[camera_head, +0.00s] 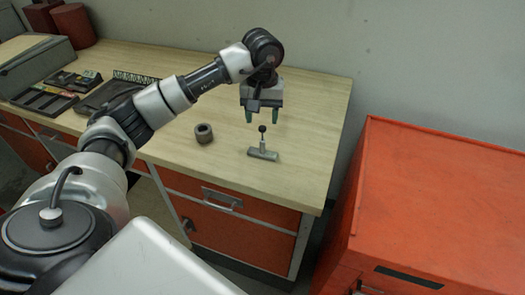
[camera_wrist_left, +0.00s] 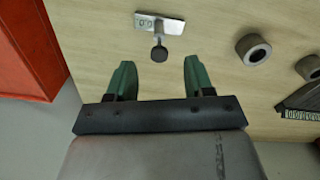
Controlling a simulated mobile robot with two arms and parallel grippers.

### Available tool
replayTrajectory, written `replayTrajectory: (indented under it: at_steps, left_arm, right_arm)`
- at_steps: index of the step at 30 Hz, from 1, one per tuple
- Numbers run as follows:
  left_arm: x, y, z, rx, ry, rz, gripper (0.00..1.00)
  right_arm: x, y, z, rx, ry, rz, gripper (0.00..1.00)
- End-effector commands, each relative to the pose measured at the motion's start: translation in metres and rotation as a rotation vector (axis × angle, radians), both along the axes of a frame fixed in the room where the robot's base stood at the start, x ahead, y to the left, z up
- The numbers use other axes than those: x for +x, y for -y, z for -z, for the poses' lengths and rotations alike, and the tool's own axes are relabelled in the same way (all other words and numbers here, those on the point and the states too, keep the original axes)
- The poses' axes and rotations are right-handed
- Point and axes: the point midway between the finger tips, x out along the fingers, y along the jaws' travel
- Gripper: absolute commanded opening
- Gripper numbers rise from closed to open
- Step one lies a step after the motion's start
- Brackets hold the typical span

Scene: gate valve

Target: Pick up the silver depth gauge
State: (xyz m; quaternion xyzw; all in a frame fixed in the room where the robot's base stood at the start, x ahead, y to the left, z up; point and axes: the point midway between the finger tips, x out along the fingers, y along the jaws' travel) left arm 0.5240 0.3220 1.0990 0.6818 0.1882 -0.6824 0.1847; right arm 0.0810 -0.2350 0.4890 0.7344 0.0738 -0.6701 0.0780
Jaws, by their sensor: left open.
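The silver depth gauge (camera_head: 262,152) stands on the wooden bench top near its front right corner, with a flat bar base and an upright stem with a dark round knob. It also shows in the left wrist view (camera_wrist_left: 160,25), with its dark knob nearest the camera. My left gripper (camera_head: 262,117) is open and empty above and slightly behind the gauge, apart from it. In the left wrist view its green fingers (camera_wrist_left: 158,80) are spread, and the knob lies just beyond the fingertips, between their lines. My right gripper is not in view.
A dark grey ring (camera_head: 204,133) stands on the bench (camera_head: 310,140) left of the gauge. Trays with small parts (camera_head: 45,97) and red-brown cylinders (camera_head: 73,25) are at the far left. An orange cabinet (camera_head: 430,200) stands to the right. Bench around the gauge is clear.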

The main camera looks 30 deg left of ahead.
Motion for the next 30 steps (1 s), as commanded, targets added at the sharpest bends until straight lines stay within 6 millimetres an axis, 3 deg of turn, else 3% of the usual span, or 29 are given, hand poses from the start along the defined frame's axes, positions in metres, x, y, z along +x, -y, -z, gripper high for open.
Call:
replayTrajectory:
  at_steps: [10, 18, 26, 30]
  left_arm:
    - [0.0, 0.001, 0.032, -0.003, -0.004, -0.001, 0.52]
    - [0.001, 0.0, 0.069, -0.004, -0.001, 0.0, 0.52]
    - [0.002, 0.0, 0.073, -0.004, 0.003, 0.0, 0.52]
    - [0.002, 0.0, 0.073, -0.004, 0.003, 0.0, 0.32]
  right_arm:
    - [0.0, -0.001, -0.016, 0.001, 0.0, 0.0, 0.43]
    - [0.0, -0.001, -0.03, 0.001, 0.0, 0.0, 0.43]
    - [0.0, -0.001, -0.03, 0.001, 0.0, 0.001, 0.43]
    - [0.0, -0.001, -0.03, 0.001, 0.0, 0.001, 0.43]
